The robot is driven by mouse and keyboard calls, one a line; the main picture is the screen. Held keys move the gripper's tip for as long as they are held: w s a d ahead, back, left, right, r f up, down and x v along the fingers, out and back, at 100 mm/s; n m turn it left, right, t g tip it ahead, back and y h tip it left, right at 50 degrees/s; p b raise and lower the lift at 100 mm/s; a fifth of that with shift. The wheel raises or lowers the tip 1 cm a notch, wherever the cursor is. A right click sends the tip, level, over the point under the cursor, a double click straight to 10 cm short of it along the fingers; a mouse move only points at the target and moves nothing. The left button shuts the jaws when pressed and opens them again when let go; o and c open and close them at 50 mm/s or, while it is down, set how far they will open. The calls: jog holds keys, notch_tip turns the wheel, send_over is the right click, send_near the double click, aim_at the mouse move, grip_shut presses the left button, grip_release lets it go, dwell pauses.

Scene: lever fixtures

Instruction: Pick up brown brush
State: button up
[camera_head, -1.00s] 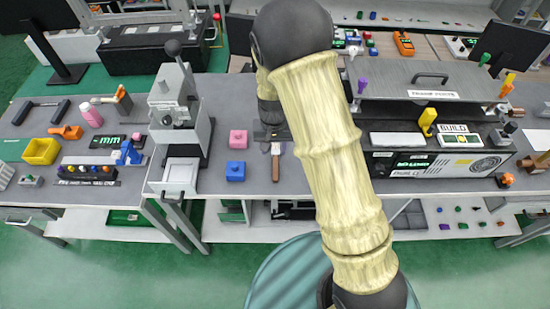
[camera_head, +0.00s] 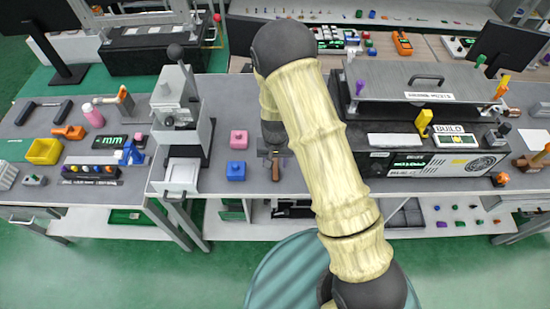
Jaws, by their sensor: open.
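The brown brush (camera_head: 275,171) lies on the grey bench near its front edge, with its brown handle toward me. Its far end is hidden behind my gripper (camera_head: 275,154). My gripper points down over that far end, partly covered by my own arm. The jaws are open. I cannot tell whether they touch the brush.
A pink block (camera_head: 239,139) and a blue block (camera_head: 236,171) sit left of the brush. A grey lever press (camera_head: 178,120) stands farther left. A dark machine with a build panel (camera_head: 440,155) stands right, behind my arm. Bench in front of the pink and blue blocks is clear.

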jog(key=shift+f, duration=1.1)
grip_shut()
